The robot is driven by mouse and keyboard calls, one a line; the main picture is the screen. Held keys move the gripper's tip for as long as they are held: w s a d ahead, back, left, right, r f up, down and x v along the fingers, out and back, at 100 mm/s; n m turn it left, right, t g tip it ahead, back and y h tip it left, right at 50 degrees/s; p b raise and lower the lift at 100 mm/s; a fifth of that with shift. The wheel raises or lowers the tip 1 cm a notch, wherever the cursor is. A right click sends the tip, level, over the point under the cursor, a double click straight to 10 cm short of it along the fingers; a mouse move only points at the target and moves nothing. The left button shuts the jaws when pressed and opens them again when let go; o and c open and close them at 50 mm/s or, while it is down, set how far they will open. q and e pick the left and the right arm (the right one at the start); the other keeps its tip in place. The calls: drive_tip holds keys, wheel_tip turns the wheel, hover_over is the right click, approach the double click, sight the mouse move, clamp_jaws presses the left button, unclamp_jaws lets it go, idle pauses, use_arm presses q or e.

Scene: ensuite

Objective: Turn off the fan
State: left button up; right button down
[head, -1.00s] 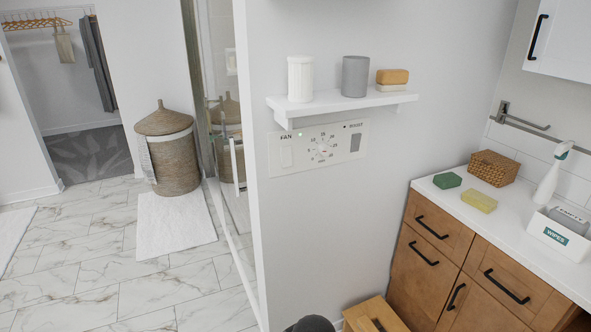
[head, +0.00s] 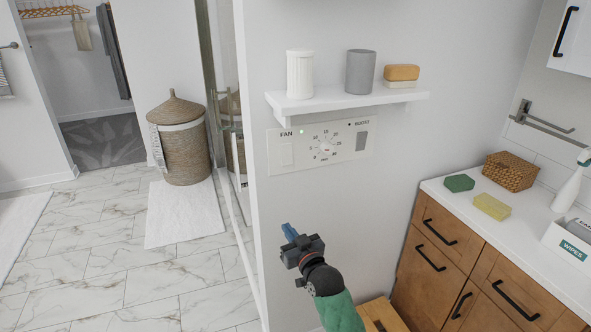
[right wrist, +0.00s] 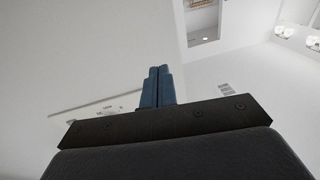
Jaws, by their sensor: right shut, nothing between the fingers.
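The fan control panel (head: 318,146) is a white plate on the wall under a small shelf. Its FAN rocker switch (head: 287,154) is at the panel's left end, with a lit green light (head: 301,132) above it. A round dial (head: 324,149) is in the middle and a grey BOOST switch (head: 362,141) at the right. My right gripper (head: 288,231) is shut and empty, with blue fingertips, below the FAN switch and apart from it. In the right wrist view, the shut fingers (right wrist: 157,86) point up, and the panel (right wrist: 100,108) shows partly behind them. My left gripper is out of view.
The shelf (head: 345,100) above the panel holds a white ribbed cup (head: 300,74), a grey cup (head: 360,72) and a soap bar (head: 402,73). A wooden vanity (head: 455,250) stands at right. A wooden stool (head: 383,314) is low near my arm. Open floor lies at left.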

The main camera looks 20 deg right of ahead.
sight(286, 158)
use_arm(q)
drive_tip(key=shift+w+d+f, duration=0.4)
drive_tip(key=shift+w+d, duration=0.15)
use_arm(e)
drive_tip(key=s+d+r+m+t+h, duration=0.1)
drive_tip(key=s+d+r+t+h, duration=0.1)
drive_tip(key=r+t, duration=0.4)
wheel_tip(286, 158, up, 3)
drive_tip(key=shift+s+d+f+t, duration=0.15)
drive_tip(key=shift+s+d+t, duration=0.25)
drive_tip(key=shift+d, duration=0.45)
